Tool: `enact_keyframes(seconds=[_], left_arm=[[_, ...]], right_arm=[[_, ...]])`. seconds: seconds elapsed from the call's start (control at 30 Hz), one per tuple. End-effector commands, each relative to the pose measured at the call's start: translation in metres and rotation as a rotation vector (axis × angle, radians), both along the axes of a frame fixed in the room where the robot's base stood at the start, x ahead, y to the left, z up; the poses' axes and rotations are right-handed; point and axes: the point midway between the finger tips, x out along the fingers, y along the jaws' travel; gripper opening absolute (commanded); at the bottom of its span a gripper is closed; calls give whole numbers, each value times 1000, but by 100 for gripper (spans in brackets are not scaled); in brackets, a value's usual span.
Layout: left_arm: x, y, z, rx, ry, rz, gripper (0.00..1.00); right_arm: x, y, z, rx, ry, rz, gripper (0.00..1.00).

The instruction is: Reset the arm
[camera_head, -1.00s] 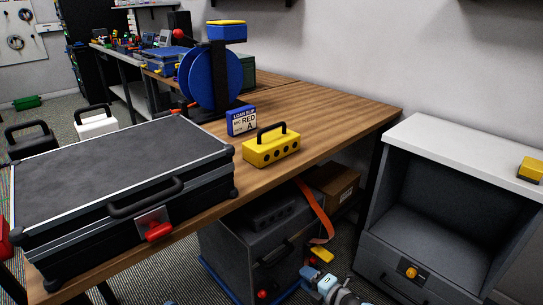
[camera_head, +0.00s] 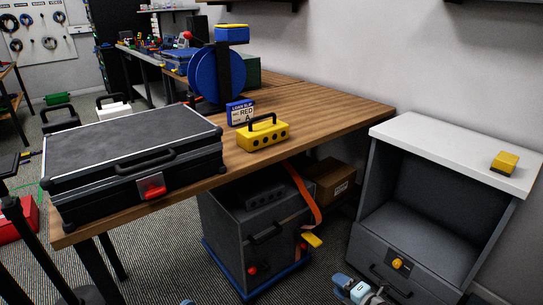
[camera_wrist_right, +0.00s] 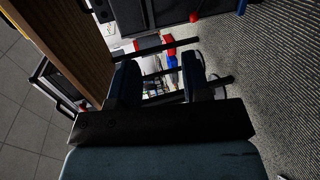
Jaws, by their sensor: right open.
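My right gripper (camera_head: 350,288) shows at the bottom edge of the head view, in front of the white-topped cabinet and low beside the dark wheeled case. In the right wrist view its two dark fingers (camera_wrist_right: 160,78) stand apart. Nothing is held between them; floor and distant items show beyond. My left gripper is not recognisable in the head view.
A wooden table bears a black case (camera_head: 130,152), a yellow box (camera_head: 263,137), a blue label box (camera_head: 240,112) and a blue reel (camera_head: 212,75). A dark case (camera_head: 250,215) with an orange strap (camera_head: 304,195) stands below. A cabinet (camera_head: 450,148) stands right.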

Motion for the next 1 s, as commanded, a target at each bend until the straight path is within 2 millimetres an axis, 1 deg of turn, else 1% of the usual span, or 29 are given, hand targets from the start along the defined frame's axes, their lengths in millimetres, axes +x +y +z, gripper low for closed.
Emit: enact_keyframes(seconds=[0.03,0.17,0.2,0.23,0.27,0.3,0.47,0.57,0.63,0.67,0.7,0.77,0.8,0.9,1.0], left_arm=[[0,0,0,1,0,0,43],[0,0,0,1,0,0,43],[0,0,0,0,0,0,43],[0,0,0,0,0,0,43],[0,0,0,0,0,0,43],[0,0,0,0,0,0,43],[0,0,0,0,0,0,43],[0,0,0,0,0,0,43],[0,0,0,0,0,0,43],[0,0,0,0,0,0,43],[0,0,0,0,0,0,43],[0,0,0,0,0,0,43],[0,0,0,0,0,0,43],[0,0,0,0,0,0,43],[0,0,0,0,0,0,43]], right_arm=[[0,-18,-2,-25,-1,-6,44],[1,-62,-4,-88,0,-25,44],[1,-76,-4,-106,0,-30,44],[1,-87,-4,-120,0,-35,44],[-4,-86,-4,-110,6,-37,44],[-16,-69,0,-46,28,-42,44],[-53,-39,21,152,112,-83,44],[-79,-20,39,289,177,-108,44],[-101,-6,55,399,231,-125,44],[-112,0,63,450,257,-133,44],[-127,8,75,522,297,-144,44],[-151,18,96,636,362,-161,44],[-166,24,110,711,408,-171,44],[-201,35,146,877,511,-190,44],[-229,41,177,1006,600,-201,44]])
